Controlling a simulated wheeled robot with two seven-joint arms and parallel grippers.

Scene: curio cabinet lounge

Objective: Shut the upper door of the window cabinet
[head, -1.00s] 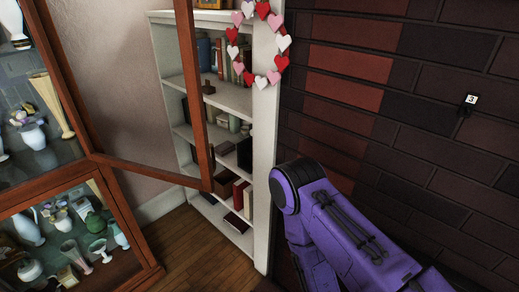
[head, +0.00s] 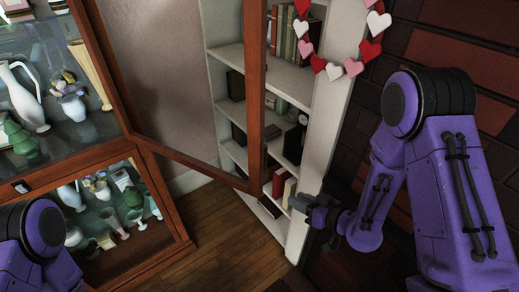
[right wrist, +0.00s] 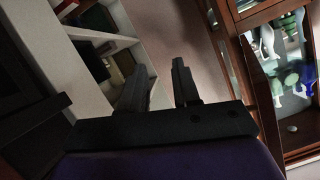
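The window cabinet (head: 165,200) stands at the left, with glassware and vases behind its glass. Its upper door (head: 256,100), a red-brown wooden frame around clear glass, is swung wide open to the right. Its free edge stands in front of the white bookshelf. The lower door looks shut. My right gripper (head: 314,208) is beyond and to the right of the door's lower free corner, apart from it in the picture. In the right wrist view its two fingers (right wrist: 160,85) are spread with nothing between them. My left gripper is not seen; only part of my left arm shows at lower left.
A white bookshelf (head: 300,240) with books and boxes stands behind the door, close to my right gripper. A heart garland (head: 333,71) hangs on its side. A dark brick wall (head: 475,45) is at the right. Wooden floor (head: 225,235) lies clear below the door.

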